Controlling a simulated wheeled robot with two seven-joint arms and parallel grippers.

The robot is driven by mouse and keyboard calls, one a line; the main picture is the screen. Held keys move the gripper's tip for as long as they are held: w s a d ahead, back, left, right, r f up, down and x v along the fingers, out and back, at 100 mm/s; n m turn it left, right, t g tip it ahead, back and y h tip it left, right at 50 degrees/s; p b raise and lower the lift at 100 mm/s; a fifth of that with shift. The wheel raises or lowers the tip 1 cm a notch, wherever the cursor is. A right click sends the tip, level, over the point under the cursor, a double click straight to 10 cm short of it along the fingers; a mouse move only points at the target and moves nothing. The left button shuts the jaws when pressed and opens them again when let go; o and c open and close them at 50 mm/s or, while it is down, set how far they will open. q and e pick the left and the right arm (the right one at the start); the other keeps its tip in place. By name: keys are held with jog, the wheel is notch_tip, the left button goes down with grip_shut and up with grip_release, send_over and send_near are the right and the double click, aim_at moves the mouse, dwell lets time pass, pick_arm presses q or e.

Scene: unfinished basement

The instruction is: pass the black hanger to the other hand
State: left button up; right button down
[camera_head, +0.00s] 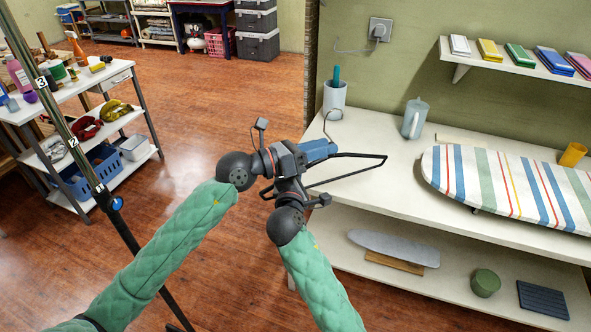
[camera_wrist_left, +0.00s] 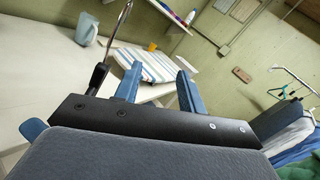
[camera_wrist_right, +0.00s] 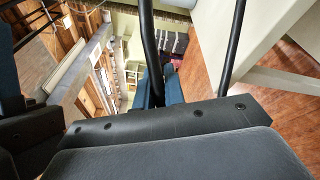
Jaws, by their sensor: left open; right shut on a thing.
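The black hanger (camera_head: 345,181) is a thin triangular frame that points right, over the front of the white shelf unit in the head view. Its metal hook (camera_wrist_left: 122,22) and black neck (camera_wrist_left: 98,78) show in the left wrist view, left of my left fingers. My left gripper (camera_head: 322,151) is open, with blue fingers pointing right close to the hanger. The gap between its fingers (camera_wrist_left: 158,80) looks empty. My right gripper (camera_wrist_right: 157,88) is shut on a black bar of the hanger (camera_wrist_right: 150,42). Its fingertips are partly hidden in the head view.
The white shelf unit (camera_head: 455,262) stands right, with a striped ironing board (camera_head: 500,185), a grey-blue pitcher (camera_head: 414,118) and a white cup (camera_head: 335,98) on top. A pole (camera_head: 75,150) and a cluttered cart (camera_head: 65,100) stand left. Wooden floor (camera_head: 200,110) is open between.

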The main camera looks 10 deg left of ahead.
pick_arm(q)
jog(key=s+a+r+n+t+y, duration=0.2)
jog(key=s+a+n+t, duration=0.15)
jog(key=n+t, duration=0.45)
jog(key=s+a+r+n+t+y, duration=0.1)
jog(key=s+a+n+t+y, duration=0.25)
jog(key=n, duration=0.65)
jog(key=s+a+f+n+g+y, duration=0.1)
jog(key=s+a+f+n+y, duration=0.1)
jog(key=a+f+n+y, duration=0.5)
jog(key=s+a+f+n+y, duration=0.2)
jog(key=a+n+y, duration=0.5)
jog(key=n+y, duration=0.55)
jog(key=s+d+f+n+g+h, duration=0.1)
jog(key=s+f+n+g+h, duration=0.3)
jog(key=f, duration=0.6)
jog(key=s+d+f+g, duration=0.1)
jog(key=s+f+g, duration=0.3)
jog(key=f, duration=0.7)
jog(key=s+d+f+g+h, duration=0.3)
jog(key=s+d+f+g, duration=0.2)
jog(key=s+f, duration=0.1)
jog(key=s+d+f+g+h, duration=0.3)
jog(key=s+d+f+g, duration=0.2)
jog(key=s, duration=0.4)
jog(key=shift+s+d+f, duration=0.15)
jog(key=shift+s+f, duration=0.15)
jog(key=shift+f, duration=0.1)
